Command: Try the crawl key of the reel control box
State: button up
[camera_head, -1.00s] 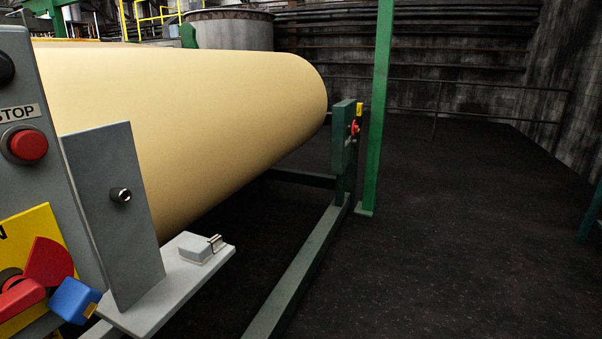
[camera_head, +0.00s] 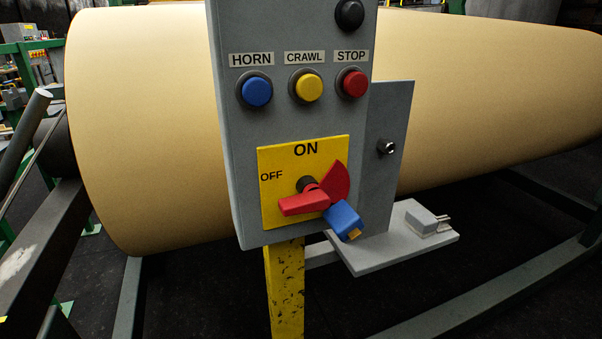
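The reel control box (camera_head: 235,140) is a grey panel on a yellow post, near the middle of the head view. Its yellow crawl key (camera_head: 309,87) sits under the CRAWL label, between the blue horn key (camera_head: 257,92) and the red stop key (camera_head: 353,84). Below them, a red rotary switch handle (camera_head: 304,204) on a yellow plate (camera_head: 275,160) points left, toward the OFF side. A blue padlock (camera_head: 343,220) hangs at a red tab beside the handle. My gripper is not in view.
A large tan paper reel (camera_head: 150,120) lies behind the box on a dark frame. A grey bracket (camera_head: 392,130) with a small shelf (camera_head: 375,258) juts out to the box's right. Yellow post (camera_head: 285,290) stands below the box.

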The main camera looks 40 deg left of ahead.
aim_at(310, 88)
jog(key=u, duration=1.2)
